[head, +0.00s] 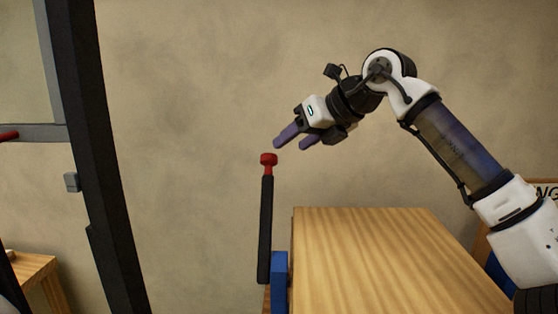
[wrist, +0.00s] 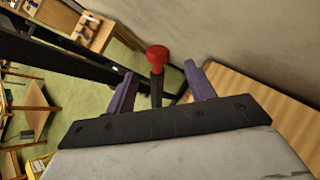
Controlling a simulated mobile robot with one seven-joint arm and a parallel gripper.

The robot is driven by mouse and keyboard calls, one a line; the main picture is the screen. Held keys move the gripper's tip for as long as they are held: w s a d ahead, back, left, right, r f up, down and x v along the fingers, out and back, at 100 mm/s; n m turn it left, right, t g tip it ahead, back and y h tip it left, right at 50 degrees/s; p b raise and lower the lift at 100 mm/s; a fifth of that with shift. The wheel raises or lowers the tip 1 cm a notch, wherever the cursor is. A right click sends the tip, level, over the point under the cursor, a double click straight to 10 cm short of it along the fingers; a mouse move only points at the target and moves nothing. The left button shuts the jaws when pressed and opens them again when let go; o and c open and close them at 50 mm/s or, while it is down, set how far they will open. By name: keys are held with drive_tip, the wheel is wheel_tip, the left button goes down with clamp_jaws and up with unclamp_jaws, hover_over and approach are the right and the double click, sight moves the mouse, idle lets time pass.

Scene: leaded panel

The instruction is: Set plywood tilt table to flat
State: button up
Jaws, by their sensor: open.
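A plywood table top (head: 380,255) lies at the lower middle of the head view; its tilt is hard to judge from here. A black upright lever (head: 265,230) with a red knob (head: 268,159) stands at its left edge, by a blue bracket (head: 279,282). My gripper (head: 292,140) is open and empty, just above and right of the red knob, with a small gap. In the wrist view the red knob (wrist: 157,55) shows between and beyond my two purple fingers, and the plywood (wrist: 265,105) shows at the right.
A dark upright frame (head: 95,150) with a grey crossbar stands to the left. A wooden bench (head: 40,278) is at the lower left. A plain wall is behind. The space between the dark frame and the lever is clear.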

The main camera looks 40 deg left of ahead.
drive_tip(key=shift+b+v, duration=0.3)
drive_tip(key=shift+v, duration=2)
